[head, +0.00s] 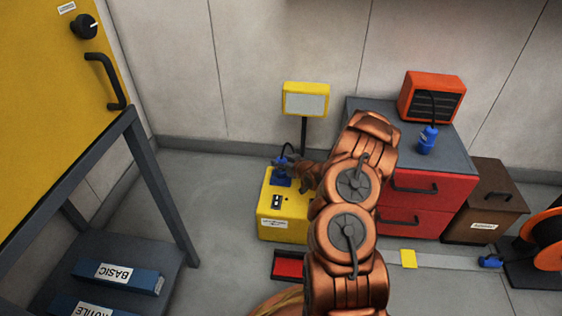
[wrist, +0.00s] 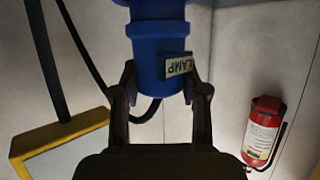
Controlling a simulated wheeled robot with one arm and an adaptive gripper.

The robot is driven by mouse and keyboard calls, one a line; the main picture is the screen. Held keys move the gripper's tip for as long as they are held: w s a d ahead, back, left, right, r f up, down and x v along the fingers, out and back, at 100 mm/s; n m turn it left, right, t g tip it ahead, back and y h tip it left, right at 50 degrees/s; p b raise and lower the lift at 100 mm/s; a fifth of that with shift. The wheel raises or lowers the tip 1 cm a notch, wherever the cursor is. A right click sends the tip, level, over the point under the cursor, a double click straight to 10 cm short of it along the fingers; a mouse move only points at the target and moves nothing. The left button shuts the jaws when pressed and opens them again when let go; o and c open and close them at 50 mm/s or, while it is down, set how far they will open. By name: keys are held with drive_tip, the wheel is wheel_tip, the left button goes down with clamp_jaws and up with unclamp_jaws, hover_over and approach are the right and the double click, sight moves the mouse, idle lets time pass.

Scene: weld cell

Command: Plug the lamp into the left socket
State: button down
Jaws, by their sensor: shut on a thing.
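My gripper (wrist: 160,90) is shut on a blue plug (wrist: 159,48) in the wrist view. The plug bears a white label reading LAMP, and a black cable runs from it. In the head view the plug (head: 281,179) is at the rear top of a yellow box (head: 292,228), with my gripper (head: 288,167) at its upper end. I cannot tell whether it is seated or just above the box. A dark socket (head: 277,202) shows on the box top in front of the plug. The yellow-framed lamp (head: 306,100) stands behind; it also shows in the wrist view (wrist: 65,145).
A red cabinet (head: 415,205) at right carries an orange heater (head: 431,97) and another blue plug (head: 427,141). A brown box (head: 487,205), a cable reel (head: 548,235) and a floor plug (head: 490,261) are farther right. A red tray (head: 288,267) lies in front. A dark bench frame (head: 160,185) stands left.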

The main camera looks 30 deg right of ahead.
drive_tip(key=shift+f, duration=0.45)
drive_tip(key=c, duration=0.9)
unclamp_jaws()
drive_tip(key=shift+o, duration=0.2)
drive_tip(key=p+v, duration=0.6)
drive_tip(key=v, duration=0.5)
drive_tip(key=shift+p, duration=0.3)
